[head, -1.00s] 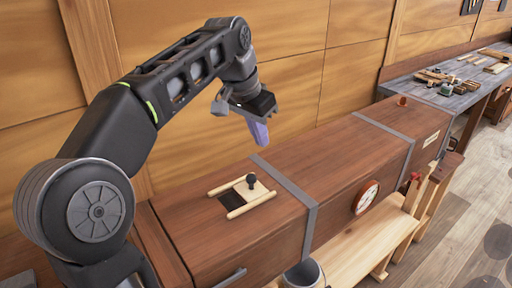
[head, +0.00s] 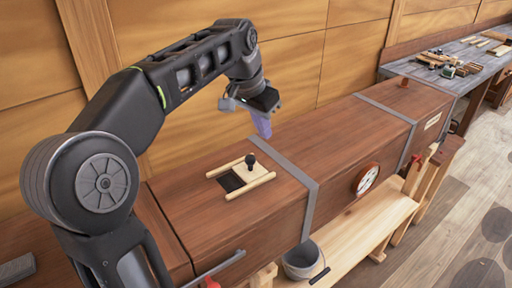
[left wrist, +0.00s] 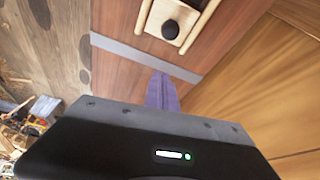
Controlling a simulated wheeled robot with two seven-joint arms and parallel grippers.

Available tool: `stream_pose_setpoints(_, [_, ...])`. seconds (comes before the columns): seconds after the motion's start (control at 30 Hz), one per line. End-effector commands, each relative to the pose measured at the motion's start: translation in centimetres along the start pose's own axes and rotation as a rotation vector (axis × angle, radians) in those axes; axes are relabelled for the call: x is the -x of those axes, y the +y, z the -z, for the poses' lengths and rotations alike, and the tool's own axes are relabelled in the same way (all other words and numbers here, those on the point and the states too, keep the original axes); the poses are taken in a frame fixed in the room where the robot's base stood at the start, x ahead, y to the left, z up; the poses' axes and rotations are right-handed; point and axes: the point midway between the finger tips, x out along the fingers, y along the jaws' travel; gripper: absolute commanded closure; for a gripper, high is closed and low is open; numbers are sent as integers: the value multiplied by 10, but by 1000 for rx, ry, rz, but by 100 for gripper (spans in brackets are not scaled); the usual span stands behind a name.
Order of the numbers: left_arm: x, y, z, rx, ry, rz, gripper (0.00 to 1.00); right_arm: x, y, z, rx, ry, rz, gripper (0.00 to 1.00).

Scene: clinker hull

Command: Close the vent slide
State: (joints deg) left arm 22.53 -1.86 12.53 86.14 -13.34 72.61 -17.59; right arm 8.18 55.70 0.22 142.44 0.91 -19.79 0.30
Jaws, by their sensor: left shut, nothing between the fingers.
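The vent slide (head: 254,182) is a pale wooden plate with a black round knob (head: 250,159), set between two pale wooden rails (head: 251,188) on top of the brown wooden box. A dark opening (head: 230,182) shows at the left of the plate, so the vent is partly uncovered. The knob also shows in the left wrist view (left wrist: 170,30). My left gripper (head: 264,134) has purple fingers, shut and empty, above the box just behind and right of the knob, apart from it. In the left wrist view its fingers (left wrist: 162,92) point toward the grey strap near the slide. My right gripper is not seen.
Grey metal straps (head: 284,166) cross the box. A round gauge (head: 367,178) is on its front side. A bucket (head: 300,262) and a wooden bench (head: 350,243) stand in front. A wood-panelled wall rises behind. A workbench with tools (head: 450,62) is at back right.

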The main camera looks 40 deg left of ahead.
Motion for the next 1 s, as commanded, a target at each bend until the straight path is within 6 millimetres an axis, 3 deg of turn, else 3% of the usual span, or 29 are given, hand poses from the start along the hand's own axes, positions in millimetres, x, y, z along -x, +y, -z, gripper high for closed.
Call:
stream_pose_setpoints(0.17, [-36, 0, 0, 0, -4, -1, 100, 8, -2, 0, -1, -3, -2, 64])
stream_pose_setpoints(0.5, [-31, 0, -38, 1, -1, 1, 100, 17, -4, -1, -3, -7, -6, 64])
stream_pose_setpoints(1.0, [-31, 8, -43, -3, 2, 0, 100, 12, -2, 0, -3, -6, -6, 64])
